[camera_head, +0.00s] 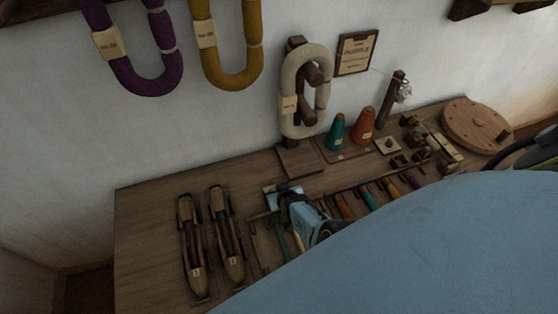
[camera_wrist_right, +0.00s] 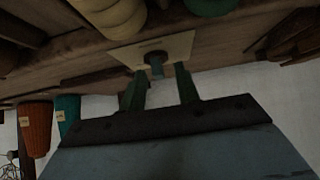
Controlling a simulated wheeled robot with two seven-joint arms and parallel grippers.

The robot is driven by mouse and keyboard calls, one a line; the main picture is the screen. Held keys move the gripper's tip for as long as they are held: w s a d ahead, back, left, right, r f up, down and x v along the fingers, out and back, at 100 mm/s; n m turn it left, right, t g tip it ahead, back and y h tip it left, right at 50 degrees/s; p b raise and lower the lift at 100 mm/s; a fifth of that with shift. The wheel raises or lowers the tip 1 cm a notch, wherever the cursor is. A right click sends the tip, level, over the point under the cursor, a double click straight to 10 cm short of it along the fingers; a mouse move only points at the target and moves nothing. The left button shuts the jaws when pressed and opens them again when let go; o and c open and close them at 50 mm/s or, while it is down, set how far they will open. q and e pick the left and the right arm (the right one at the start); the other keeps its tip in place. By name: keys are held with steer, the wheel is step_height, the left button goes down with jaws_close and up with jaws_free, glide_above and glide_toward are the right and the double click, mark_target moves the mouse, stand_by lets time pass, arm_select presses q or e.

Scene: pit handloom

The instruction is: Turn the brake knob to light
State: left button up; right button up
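Contact is not visible. My left gripper is not in view.
On the wooden bench (camera_head: 145,235) lie two numbered shuttles (camera_head: 192,250) (camera_head: 228,235). Teal (camera_head: 336,134) and orange (camera_head: 363,127) cones stand behind, near another pale plate (camera_head: 388,145) with a dark centre. Coloured bobbins (camera_head: 390,187) lie close to the gripper. My blue arm hides the front right.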

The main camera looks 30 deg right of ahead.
steer(key=shift+s+r+p, duration=0.3)
steer(key=shift+r+p, duration=0.1)
steer(key=shift+p, duration=0.1)
steer(key=p+v, duration=0.7)
steer(key=v, duration=0.5)
steer(key=shift+s+a, duration=0.15)
steer(key=shift+r, duration=0.1)
